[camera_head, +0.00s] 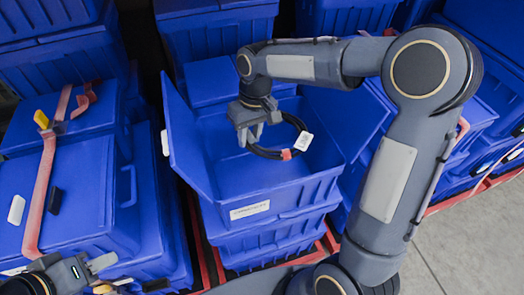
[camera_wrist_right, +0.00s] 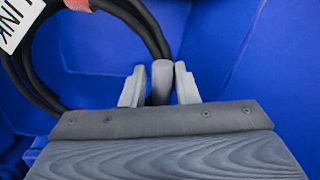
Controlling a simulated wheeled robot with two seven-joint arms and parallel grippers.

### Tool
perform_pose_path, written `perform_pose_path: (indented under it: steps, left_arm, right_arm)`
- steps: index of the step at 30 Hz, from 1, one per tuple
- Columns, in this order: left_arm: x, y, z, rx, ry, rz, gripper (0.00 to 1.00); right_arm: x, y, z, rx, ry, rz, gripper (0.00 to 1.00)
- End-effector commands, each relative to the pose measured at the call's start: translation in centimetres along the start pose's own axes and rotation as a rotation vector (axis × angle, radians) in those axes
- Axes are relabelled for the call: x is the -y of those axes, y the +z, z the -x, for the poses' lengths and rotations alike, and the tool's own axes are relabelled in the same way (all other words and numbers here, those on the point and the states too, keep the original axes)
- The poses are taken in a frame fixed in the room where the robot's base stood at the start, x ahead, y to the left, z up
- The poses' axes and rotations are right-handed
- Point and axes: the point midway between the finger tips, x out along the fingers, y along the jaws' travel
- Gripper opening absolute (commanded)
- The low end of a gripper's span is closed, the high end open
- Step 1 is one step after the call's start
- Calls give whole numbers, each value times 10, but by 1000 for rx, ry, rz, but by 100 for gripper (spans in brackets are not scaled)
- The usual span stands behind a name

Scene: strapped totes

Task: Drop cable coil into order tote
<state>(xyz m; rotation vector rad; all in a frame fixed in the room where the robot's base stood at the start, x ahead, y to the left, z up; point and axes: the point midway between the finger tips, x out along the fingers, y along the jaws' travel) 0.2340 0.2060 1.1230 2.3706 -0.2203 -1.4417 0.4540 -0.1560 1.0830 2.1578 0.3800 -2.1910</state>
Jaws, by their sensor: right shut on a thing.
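The black cable coil (camera_head: 292,123) has a white tag and a red band. It hangs from my right gripper (camera_head: 250,135), which is shut on one side of it. In the right wrist view the coil (camera_wrist_right: 152,32) rises from between the fingertips (camera_wrist_right: 159,86), with its tag at the upper left. The order tote (camera_head: 268,195) is blue, open, with flaps spread and a white label on its front. The coil and gripper are over its opening; whether the coil touches the tote is unclear. My left gripper (camera_head: 108,275) is at the lower left, fingers apart and empty.
A closed blue tote (camera_head: 85,185) with a red strap (camera_head: 45,185) and a yellow-and-black piece stands at the left. More blue totes are stacked behind and at the right. Grey floor (camera_head: 470,245) is clear at the lower right.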

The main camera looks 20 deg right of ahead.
Motion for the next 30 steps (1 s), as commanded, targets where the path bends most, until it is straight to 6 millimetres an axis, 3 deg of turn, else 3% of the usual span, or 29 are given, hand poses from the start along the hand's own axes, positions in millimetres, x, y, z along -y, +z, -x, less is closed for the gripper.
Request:
perform_pose_path:
  steps: [1,6,15,16,21,30]
  left_arm:
    - [4,5,-9,0,0,0,36]
    - [8,9,-18,0,0,0,36]
    - [8,9,-17,0,0,0,36]
    - [8,9,-17,0,0,0,36]
    - [8,9,-17,0,0,0,36]
    - [8,9,-18,0,0,0,36]
  right_arm:
    - [-2,0,-12,0,0,0,0]
    - [-4,0,-25,-1,0,0,0]
    - [-4,0,-26,-1,0,0,0]
    - [-4,0,-26,-1,0,0,30]
    - [-4,0,-26,-1,0,0,52]
    - [-4,0,-25,0,0,-1,53]
